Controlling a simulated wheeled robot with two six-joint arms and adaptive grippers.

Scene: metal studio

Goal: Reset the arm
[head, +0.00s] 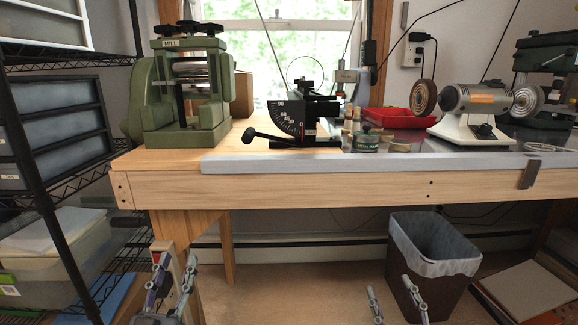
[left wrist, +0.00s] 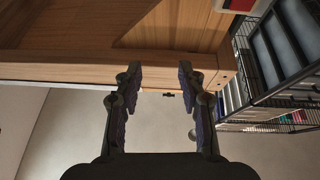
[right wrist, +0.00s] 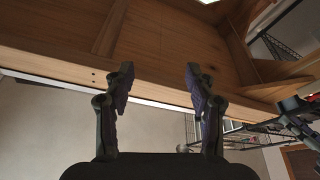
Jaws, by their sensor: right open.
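My left gripper (head: 174,264) shows low at the left of the head view, in front of the workbench's left leg and below the bench top. Its two fingers are spread with nothing between them, as the left wrist view (left wrist: 160,76) shows. My right gripper (head: 388,287) shows at the bottom of the head view, in front of the waste bin's left side. Its fingers are apart and empty in the right wrist view (right wrist: 158,76). Both grippers point upward in the head view, and most of both arms is out of frame.
The wooden workbench (head: 300,188) spans above both grippers. A green mill (head: 185,95), a red tray (head: 395,118) and a bench grinder (head: 478,101) stand on it. A lined waste bin (head: 435,258) is under it. A black wire shelf (head: 62,160) stands at left.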

